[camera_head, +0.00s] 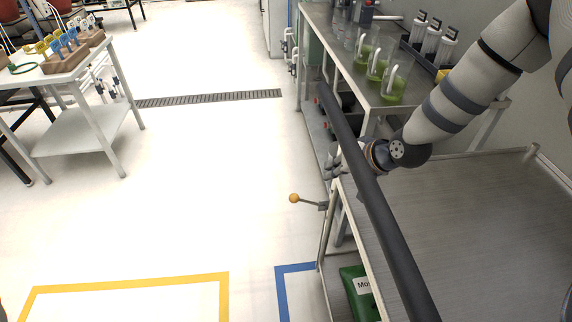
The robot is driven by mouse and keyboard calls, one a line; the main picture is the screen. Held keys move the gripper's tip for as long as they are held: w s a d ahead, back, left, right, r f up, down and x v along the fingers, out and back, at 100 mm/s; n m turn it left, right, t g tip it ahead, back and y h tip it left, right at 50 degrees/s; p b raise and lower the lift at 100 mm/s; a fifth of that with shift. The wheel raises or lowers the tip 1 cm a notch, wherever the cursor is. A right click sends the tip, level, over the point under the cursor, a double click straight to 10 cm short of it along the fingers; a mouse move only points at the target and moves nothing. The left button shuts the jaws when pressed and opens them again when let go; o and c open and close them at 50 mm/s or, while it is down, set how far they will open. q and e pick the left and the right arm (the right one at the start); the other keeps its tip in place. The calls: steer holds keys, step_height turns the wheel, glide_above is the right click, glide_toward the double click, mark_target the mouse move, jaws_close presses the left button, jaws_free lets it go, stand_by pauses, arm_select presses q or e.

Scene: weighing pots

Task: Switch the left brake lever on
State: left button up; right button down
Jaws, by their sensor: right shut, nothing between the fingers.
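A brake lever with an orange ball knob (294,198) sticks out to the left from the metal frame, left of the long dark bar (375,205). Only one such lever shows. My right gripper (333,172) is shut and empty, above and to the right of the knob and apart from it in the picture. The dark bar crosses in front of my right wrist and hides part of the gripper. My left gripper is not in view.
A bench with beakers of green liquid (394,84) stands behind. A white table (75,66) is at the left. The floor left of the lever is clear.

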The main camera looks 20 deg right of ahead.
steer(key=b, duration=0.3)
glide_above(307, 201)
steer(key=f, duration=1)
steer(key=shift+w, duration=0.25)
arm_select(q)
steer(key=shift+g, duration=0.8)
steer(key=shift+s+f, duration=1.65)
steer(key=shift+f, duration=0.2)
arm_select(e)
steer(key=shift+a+f, duration=0.45)
steer(key=shift+f, duration=0.05)
